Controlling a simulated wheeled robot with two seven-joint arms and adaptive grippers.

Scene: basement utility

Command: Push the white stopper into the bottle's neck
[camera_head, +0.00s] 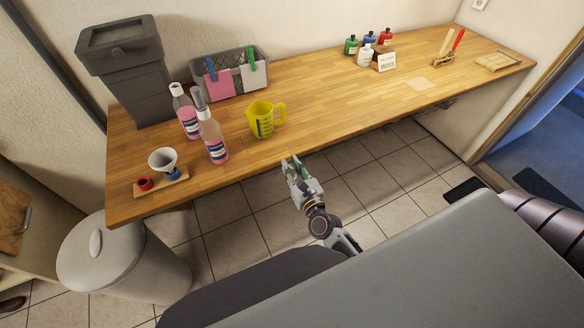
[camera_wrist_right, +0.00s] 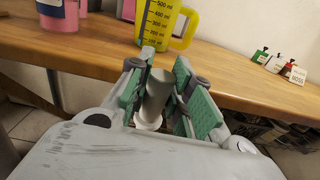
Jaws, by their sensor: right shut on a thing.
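My right gripper (camera_head: 291,166) is in front of the table's front edge, below and right of the yellow jug. In the right wrist view it (camera_wrist_right: 160,92) is shut on a pale grey-white cylinder with a wider rim at its lower end, which looks like the white stopper (camera_wrist_right: 157,93). My left gripper is out of view.
The yellow measuring jug (camera_head: 262,121) stands right of the bottles. A white funnel (camera_head: 163,159) and red item (camera_head: 145,184) sit on a small board at the left front. A grey basket (camera_head: 228,81) and dark bin (camera_head: 128,68) stand behind. The table middle (camera_head: 340,105) is clear.

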